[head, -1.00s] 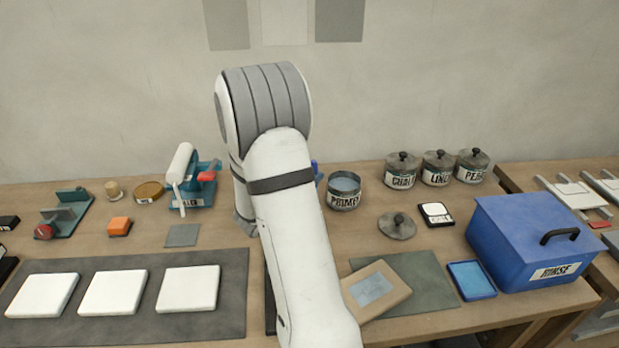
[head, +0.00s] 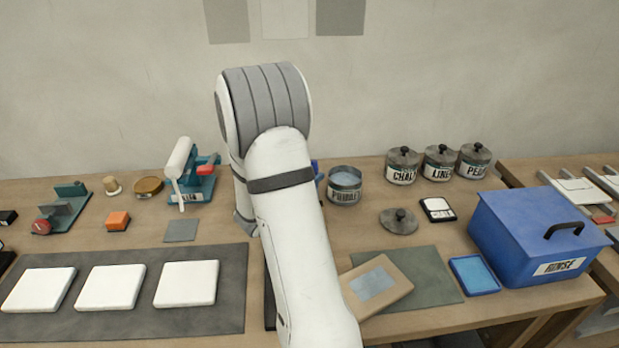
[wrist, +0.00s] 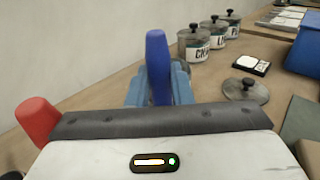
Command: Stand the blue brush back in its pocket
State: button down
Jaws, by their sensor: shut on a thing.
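The blue brush (wrist: 157,62) shows in the wrist view as an upright, rounded blue handle. My gripper (wrist: 158,88) is shut on it, with blue-grey fingers on both sides of the handle. The brush's lower end is hidden behind the gripper body. In the head view my arm hides the gripper and most of what lies behind it; only a small bit of blue (head: 315,168) shows at the arm's right edge. The pocket cannot be made out in either view.
A red tapered object (wrist: 38,120) stands close at the left of my gripper. The open primer tin (head: 344,187) is right of my arm. Lidded jars (head: 402,168) stand at the back, and a blue rinse box (head: 530,235) at the right. White slabs (head: 110,288) lie front left.

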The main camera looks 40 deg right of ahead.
jog(key=shift+f, duration=0.4)
jog(key=c, duration=1.2)
grip_release()
jog(key=shift+o, duration=0.4)
jog(key=o, duration=0.4)
notch_tip(320, 180, up, 8)
jog(key=p, duration=0.4)
